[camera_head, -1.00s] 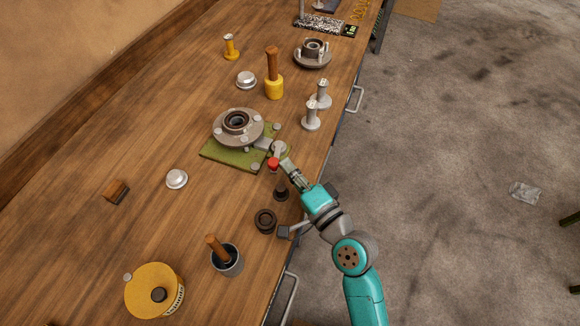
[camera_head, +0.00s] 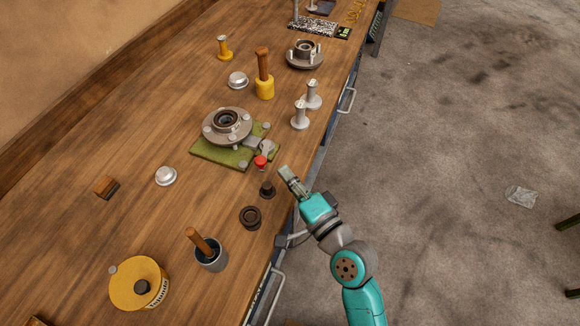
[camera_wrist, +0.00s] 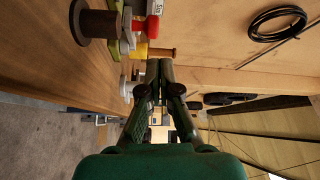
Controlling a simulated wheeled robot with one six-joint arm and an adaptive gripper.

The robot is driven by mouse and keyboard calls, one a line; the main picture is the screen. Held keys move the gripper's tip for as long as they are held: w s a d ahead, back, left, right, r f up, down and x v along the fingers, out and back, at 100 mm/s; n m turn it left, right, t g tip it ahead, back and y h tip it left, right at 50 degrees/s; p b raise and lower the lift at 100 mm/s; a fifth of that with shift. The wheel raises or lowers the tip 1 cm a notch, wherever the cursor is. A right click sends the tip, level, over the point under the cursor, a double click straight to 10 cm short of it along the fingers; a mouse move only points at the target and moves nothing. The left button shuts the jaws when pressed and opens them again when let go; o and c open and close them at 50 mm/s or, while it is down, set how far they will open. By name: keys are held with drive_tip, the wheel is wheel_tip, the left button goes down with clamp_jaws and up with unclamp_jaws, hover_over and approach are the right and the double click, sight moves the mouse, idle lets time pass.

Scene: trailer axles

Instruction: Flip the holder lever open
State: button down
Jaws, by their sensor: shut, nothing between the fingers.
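The holder is a green plate (camera_head: 212,153) on the workbench with a grey wheel hub (camera_head: 227,126) on it. Its lever (camera_head: 266,149) is at the plate's right side and ends in a red knob (camera_head: 261,161). In the wrist view the red knob (camera_wrist: 143,26) shows at the top, beside the grey lever end. My gripper (camera_head: 284,170) is shut and empty. It is to the right of the red knob, near the bench's front edge, and apart from the knob. In the wrist view its fingers (camera_wrist: 159,65) point past the knob.
A small dark plug (camera_head: 267,190) and a dark ring (camera_head: 250,217) are near the gripper. A grey pot with a brush (camera_head: 211,256) and a yellow drum (camera_head: 137,284) are at the lower left. The bench's middle left is mostly clear.

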drive_tip(key=s, duration=0.2)
drive_tip(key=s+a, duration=0.1)
drive_tip(key=s, duration=0.1)
drive_tip(key=s+a, duration=0.1)
drive_tip(key=s, duration=0.1)
drive_tip(key=shift+s+f, duration=0.2)
drive_tip(key=shift+s, duration=0.1)
drive_tip(key=s+d+f+n+h, duration=0.3)
drive_tip(key=s+d+f+h, duration=0.1)
drive_tip(key=s+d, duration=0.5)
drive_tip(key=s+d+f+n+h, duration=0.2)
drive_tip(key=s+d+f+h, duration=0.25)
drive_tip(key=s+d, duration=0.5)
drive_tip(key=s+d+r+n+h, duration=0.2)
drive_tip(key=s+n, duration=0.2)
drive_tip(key=s, duration=0.5)
drive_tip(key=shift+d+g, duration=0.15)
drive_tip(key=shift+g, duration=0.15)
